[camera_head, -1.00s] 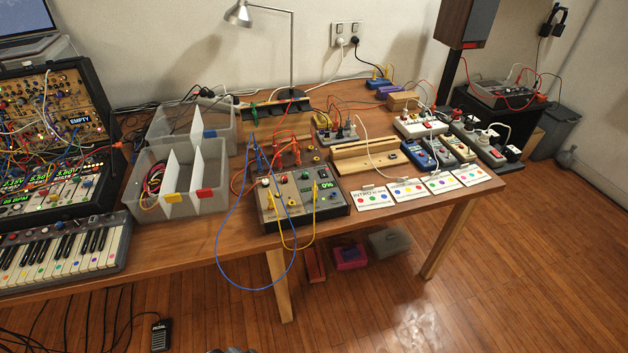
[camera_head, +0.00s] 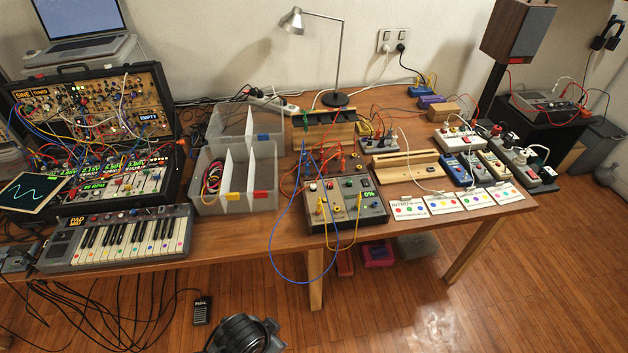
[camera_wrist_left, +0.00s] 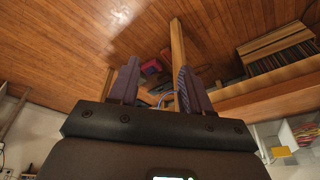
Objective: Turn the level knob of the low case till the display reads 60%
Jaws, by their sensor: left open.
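The low case (camera_head: 318,217), grey with a dark panel, stands at the table's front edge in the head view. Its small display (camera_head: 369,194) reads 0% in green. Its panel carries several small knobs and jacks with yellow, red and blue cables; I cannot tell which is the level knob. My left gripper (camera_wrist_left: 157,88) shows in the left wrist view, open with nothing between its fingers, pointing toward the floor and a table leg. A dark rounded part (camera_head: 245,335), likely my arm, shows at the bottom edge of the head view, apart from the case. The right gripper is out of view.
A divided grey bin (camera_head: 237,204) stands left of the case, a keyboard (camera_head: 120,238) and patched synth racks farther left. Cards (camera_head: 410,208) lie to its right. A blue cable (camera_head: 273,245) hangs over the front edge. Floor in front is mostly open.

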